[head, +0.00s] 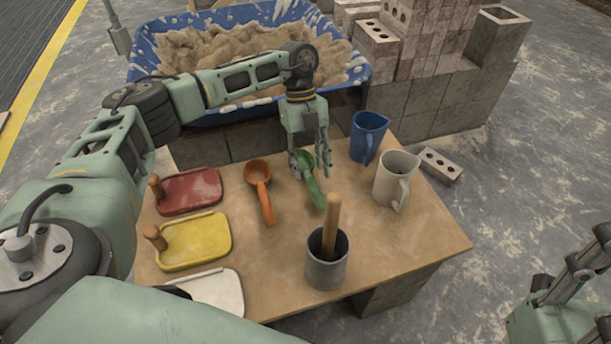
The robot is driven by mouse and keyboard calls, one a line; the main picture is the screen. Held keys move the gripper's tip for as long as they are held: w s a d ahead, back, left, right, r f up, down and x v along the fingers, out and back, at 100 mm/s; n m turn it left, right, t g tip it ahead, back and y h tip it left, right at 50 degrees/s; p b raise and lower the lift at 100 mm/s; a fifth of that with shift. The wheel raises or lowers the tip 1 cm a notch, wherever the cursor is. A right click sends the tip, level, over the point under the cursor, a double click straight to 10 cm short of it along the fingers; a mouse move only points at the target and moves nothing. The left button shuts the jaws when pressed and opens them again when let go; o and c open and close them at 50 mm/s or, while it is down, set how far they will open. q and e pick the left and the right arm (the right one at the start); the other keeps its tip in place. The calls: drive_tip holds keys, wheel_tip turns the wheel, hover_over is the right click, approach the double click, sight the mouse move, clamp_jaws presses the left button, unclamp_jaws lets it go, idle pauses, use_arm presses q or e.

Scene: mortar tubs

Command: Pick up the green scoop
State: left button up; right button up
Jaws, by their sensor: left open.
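The green scoop (314,190) lies on the wooden table (402,242), right of the orange scoop (263,189). Its handle points toward the front of the table. My left gripper (309,172) points down over the scoop's far end, with its open fingers around or just above that part. The fingers partly hide the scoop's bowl, and I cannot tell whether they touch it. At the lower right edge, part of my right arm shows, but its fingertips do not.
A grey cup with a wooden-handled tool (327,263) stands in front of the scoop. A blue jug (367,137) and a beige jug (395,180) stand to its right. Red (192,190), yellow (195,242) and white floats lie left. A blue mortar tub (356,69) stands behind.

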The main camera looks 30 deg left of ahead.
sight(312, 181)
use_arm(q)
drive_tip(key=b+x, duration=0.2)
drive_tip(key=x, duration=0.2)
drive_tip(key=shift+s+d+f, duration=0.15)
drive_tip(key=shift+s+f, duration=0.1)
drive_tip(key=shift+f, duration=0.05)
drive_tip(key=shift+d+f, duration=0.1)
drive_tip(key=shift+f, duration=0.05)
clamp_jaws()
idle(0.3)
